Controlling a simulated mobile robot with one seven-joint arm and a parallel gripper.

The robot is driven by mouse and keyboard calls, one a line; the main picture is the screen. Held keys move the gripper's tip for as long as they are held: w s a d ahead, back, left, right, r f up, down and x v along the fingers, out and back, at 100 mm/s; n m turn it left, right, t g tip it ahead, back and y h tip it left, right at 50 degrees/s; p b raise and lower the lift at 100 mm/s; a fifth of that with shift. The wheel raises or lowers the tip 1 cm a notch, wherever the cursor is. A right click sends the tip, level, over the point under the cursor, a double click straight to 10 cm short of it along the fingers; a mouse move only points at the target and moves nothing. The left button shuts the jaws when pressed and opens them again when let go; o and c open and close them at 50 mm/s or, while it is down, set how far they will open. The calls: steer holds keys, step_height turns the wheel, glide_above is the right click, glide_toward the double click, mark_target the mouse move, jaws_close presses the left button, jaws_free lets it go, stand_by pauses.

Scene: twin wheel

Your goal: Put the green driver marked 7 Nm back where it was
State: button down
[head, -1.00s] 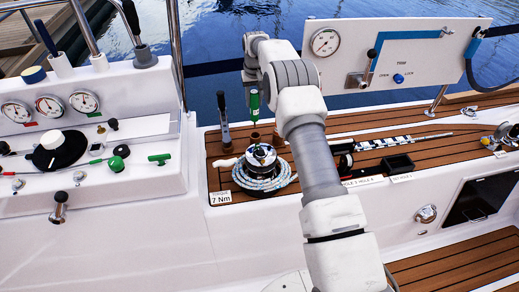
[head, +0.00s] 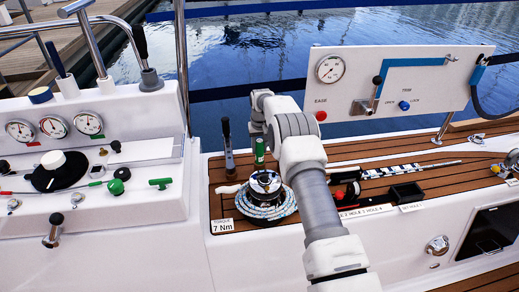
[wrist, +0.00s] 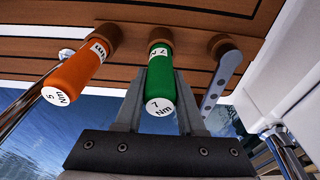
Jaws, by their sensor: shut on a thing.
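The green driver (wrist: 160,75), its end cap reading 7 Nm, is between the fingers of my gripper (wrist: 161,88) in the wrist view. The gripper is shut on its handle. The driver's far end meets a brown round holder (wrist: 159,36) on the teak deck; its shaft is not visible. In the head view the green driver (head: 259,151) stands upright right above its holder (head: 259,169), close against it.
An orange 5 Nm driver (wrist: 77,78) and a grey tool (wrist: 219,82) stand in the holders on either side. A rope-wound winch (head: 266,197) is just in front. A Torque 7 Nm label (head: 236,224) is on the deck front. A gauge panel (head: 400,85) stands at right.

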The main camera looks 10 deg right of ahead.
steer(key=shift+f, duration=0.15)
steer(key=c, duration=0.5)
jaws_free()
